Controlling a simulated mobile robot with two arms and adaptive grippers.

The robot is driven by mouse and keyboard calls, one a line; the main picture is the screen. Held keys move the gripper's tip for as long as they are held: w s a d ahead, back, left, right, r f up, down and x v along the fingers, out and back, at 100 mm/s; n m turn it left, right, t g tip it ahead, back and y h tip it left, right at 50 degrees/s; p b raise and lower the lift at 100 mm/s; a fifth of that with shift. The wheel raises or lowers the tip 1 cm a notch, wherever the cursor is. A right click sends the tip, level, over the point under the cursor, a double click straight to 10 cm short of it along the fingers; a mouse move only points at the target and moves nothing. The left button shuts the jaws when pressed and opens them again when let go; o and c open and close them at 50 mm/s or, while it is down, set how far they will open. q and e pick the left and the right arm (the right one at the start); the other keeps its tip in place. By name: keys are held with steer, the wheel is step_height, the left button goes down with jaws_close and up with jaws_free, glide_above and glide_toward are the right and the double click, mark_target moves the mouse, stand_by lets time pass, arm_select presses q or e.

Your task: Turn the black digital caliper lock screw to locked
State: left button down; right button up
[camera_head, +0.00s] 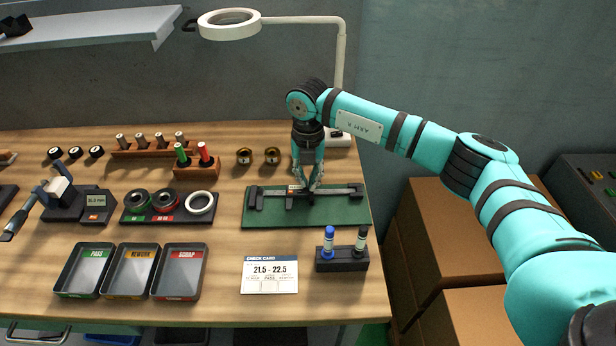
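The black digital caliper (335,191) lies flat on a green mat (275,217) at the right part of the bench, its beam running left to right. My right gripper (304,187) comes down from above onto the middle of the caliper. Its fingers point down at the caliper's slider. The fingertips are small and overlap the slider, so I cannot tell whether they are open or closed on the lock screw. The lock screw itself is hidden or too small to make out. My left gripper is not in view.
A check card (270,275) and a pen holder (342,265) lie in front of the mat. Trays marked pass (69,294), rework (115,296) and scrap (163,297) are at front left. A ring lamp (229,31) stands behind. Gauges and a micrometer stand (66,213) are left.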

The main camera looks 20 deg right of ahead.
steer(key=shift+o, duration=0.5)
steer(key=shift+r, duration=0.1)
step_height(320, 180, up, 12)
stand_by(0.5)
